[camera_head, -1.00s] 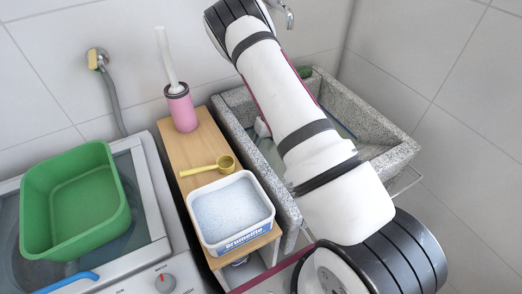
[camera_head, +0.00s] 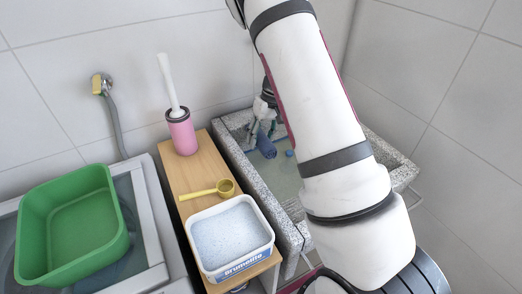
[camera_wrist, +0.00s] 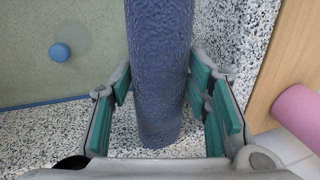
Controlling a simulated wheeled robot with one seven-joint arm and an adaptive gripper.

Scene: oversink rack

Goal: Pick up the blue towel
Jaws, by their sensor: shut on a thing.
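The blue towel is a dark blue, rolled, rough-textured cylinder. In the wrist view the blue towel (camera_wrist: 160,60) runs upright between the teal finger pads of my gripper (camera_wrist: 163,92), which is shut on it. In the head view my gripper (camera_head: 263,122) is at the sink's left wall, partly hidden by my arm. The towel (camera_head: 266,147) hangs tilted below the fingers, over the sink's inside. Whether its lower end touches the sink cannot be told.
The speckled stone sink (camera_head: 244,170) holds a small blue round thing (camera_head: 289,153). Left of it, a wooden board (camera_head: 184,178) carries a pink brush holder (camera_head: 182,135), a yellow scoop (camera_head: 208,190) and a detergent tub (camera_head: 230,237). A green basin (camera_head: 72,222) stands farther left.

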